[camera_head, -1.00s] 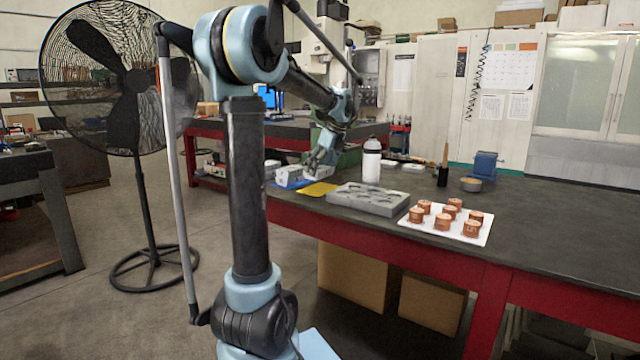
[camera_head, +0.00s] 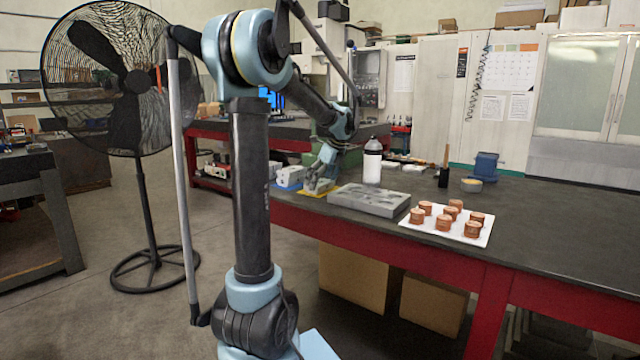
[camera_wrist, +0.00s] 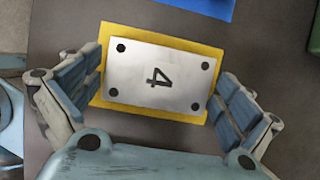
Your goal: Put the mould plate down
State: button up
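The mould plate (camera_wrist: 160,75) is a light metal block marked 4, with a dark hole at each corner. In the wrist view it lies over the yellow mat (camera_wrist: 102,40), whose border shows around it. My gripper (camera_wrist: 157,92) is open, with one finger on each side of the plate. A strip of yellow shows between the left finger and the plate; the right finger is close to the plate's edge. In the head view my gripper (camera_head: 320,178) is low over the yellow mat (camera_head: 306,193) and hides most of the plate.
A second metal block (camera_head: 288,174) sits on a blue mat (camera_head: 284,187) to the left. A grey tray with hollows (camera_head: 370,200) lies close on the right. A bottle (camera_head: 372,165) stands behind it. Copper pieces stand on a white tray (camera_head: 485,236) further right.

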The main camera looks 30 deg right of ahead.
jog(key=shift+r, duration=0.1)
jog(key=v, duration=1.2)
jog(key=s+a+f+n+g, duration=0.1)
jog(key=a+f+n, duration=0.3)
jog(key=a, duration=0.6)
jog(key=s+a+f+n, duration=0.1)
jog(key=a+f+n, duration=0.2)
jog(key=a+n, duration=0.45)
jog(key=s+a+f+n+g, duration=0.1)
jog(key=s+a+f+n, duration=0.15)
jog(key=a, duration=0.85)
jog(key=s+a+f+n+h, duration=0.1)
jog(key=s+a+f+n, duration=0.6)
jog(key=f+n, duration=0.2)
jog(key=s+a+f+n, duration=0.6)
jog(key=s+f+n, duration=0.1)
jog(key=f, duration=0.3)
jog(key=shift+s+a+n+h, duration=0.2)
jog(key=shift+a+n+h, duration=0.2)
jog(key=shift+n, duration=0.5)
